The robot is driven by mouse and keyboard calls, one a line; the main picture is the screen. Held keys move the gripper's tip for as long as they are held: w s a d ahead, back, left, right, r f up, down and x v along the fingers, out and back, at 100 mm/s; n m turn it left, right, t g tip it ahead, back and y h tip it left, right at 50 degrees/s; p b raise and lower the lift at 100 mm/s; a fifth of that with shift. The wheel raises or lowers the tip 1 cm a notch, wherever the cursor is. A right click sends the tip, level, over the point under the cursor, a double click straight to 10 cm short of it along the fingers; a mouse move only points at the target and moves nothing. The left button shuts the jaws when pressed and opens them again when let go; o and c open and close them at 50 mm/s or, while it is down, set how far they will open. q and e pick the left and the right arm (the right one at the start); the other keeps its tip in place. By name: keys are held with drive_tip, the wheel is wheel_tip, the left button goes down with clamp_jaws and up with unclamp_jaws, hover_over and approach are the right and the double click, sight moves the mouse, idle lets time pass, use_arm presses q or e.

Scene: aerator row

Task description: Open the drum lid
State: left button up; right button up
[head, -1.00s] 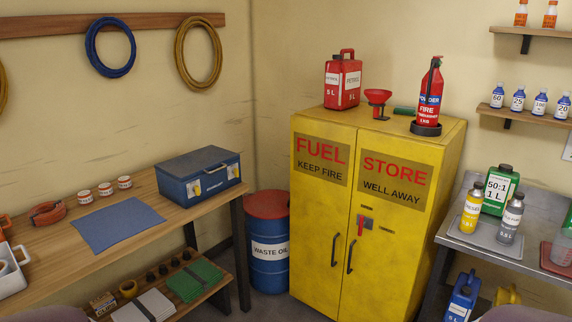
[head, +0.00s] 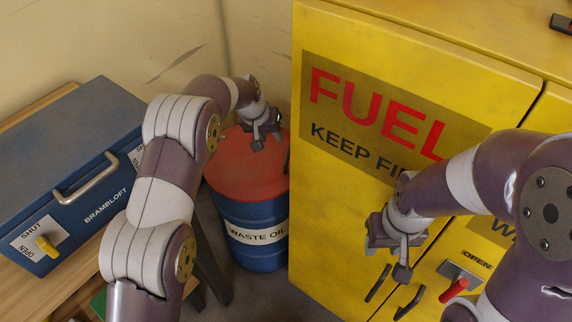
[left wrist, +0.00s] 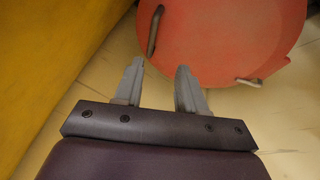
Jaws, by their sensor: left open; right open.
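The waste oil drum (head: 240,219) is blue with a red lid (head: 232,172) lying flat on top, and stands in the corner beside the yellow cabinet. In the left wrist view the red lid (left wrist: 220,35) shows a bent metal handle (left wrist: 154,32) and a small metal piece (left wrist: 249,82) at its edge. My left gripper (head: 266,138) is above the far part of the lid. My right gripper (head: 392,262) is open and empty in front of the cabinet.
The yellow fuel cabinet (head: 335,215) stands close on the right of the drum, with a red lever (head: 453,290) and dark door handles. A blue box (head: 85,150) with a yellow latch sits on the wooden bench at left.

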sight(288, 153)
use_arm(q)
drive_tip(key=x, duration=0.4)
drive_tip(key=b+x, duration=0.1)
drive_tip(key=x, duration=0.4)
drive_tip(key=d+x, duration=0.1)
drive_tip(key=x, duration=0.3)
drive_tip(key=shift+w+d+r, duration=0.1)
drive_tip(key=shift+w+d, duration=0.05)
drive_tip(key=shift+w, duration=0.2)
use_arm(e)
drive_tip(key=shift+s+f, duration=0.55)
drive_tip(key=shift+f, duration=0.3)
use_arm(q)
drive_tip(key=shift+r, duration=0.1)
clamp_jaws()
